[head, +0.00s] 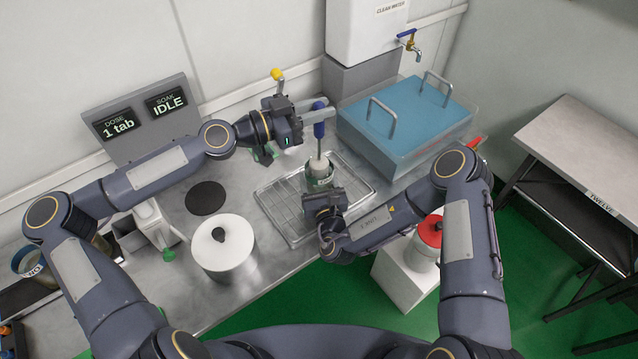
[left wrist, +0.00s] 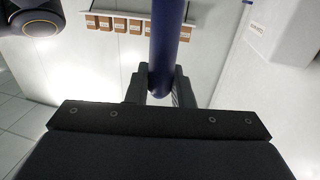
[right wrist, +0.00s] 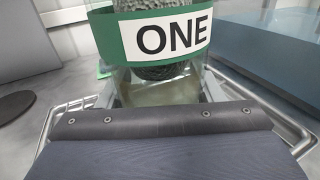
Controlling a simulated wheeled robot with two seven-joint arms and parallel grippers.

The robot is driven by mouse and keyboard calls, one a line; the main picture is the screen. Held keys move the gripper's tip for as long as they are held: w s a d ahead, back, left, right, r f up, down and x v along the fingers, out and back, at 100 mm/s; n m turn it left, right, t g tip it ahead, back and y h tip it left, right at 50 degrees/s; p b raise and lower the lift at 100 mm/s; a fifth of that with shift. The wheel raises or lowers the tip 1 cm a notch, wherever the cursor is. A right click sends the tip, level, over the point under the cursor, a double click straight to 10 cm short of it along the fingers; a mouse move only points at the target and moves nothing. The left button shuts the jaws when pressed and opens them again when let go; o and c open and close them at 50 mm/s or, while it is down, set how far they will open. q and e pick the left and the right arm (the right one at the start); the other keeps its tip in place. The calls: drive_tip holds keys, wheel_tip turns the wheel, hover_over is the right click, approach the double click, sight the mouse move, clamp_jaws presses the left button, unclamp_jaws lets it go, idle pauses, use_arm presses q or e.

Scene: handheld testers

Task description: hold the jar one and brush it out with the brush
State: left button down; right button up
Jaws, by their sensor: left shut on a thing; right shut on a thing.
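Jar one (head: 319,185) is a clear jar with a green band, upright over the wire rack; the right wrist view shows its label "ONE" (right wrist: 174,36). My right gripper (head: 322,192) is shut on the jar from the front. The brush (head: 319,131) has a blue handle and a thin stem running down into the jar's mouth. My left gripper (head: 318,111) is shut on the handle, which also shows in the left wrist view (left wrist: 167,45). In the right wrist view the bristles (right wrist: 160,72) show through the glass, above a cloudy, yellowish bottom.
A wire rack tray (head: 283,212) lies under the jar. A lidded blue bath (head: 405,120) stands right of it, below the tap (head: 408,42). A steel canister (head: 223,250) and black disc (head: 205,198) are left. A red-topped container (head: 430,232) is front right.

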sight(318, 126)
use_arm(q)
drive_tip(key=shift+r, duration=0.3)
drive_tip(key=shift+f, duration=2.55)
drive_tip(key=shift+s, duration=0.7)
drive_tip(key=shift+r, duration=0.15)
wheel_tip(318, 126, up, 5)
drive_tip(key=shift+f, duration=0.1)
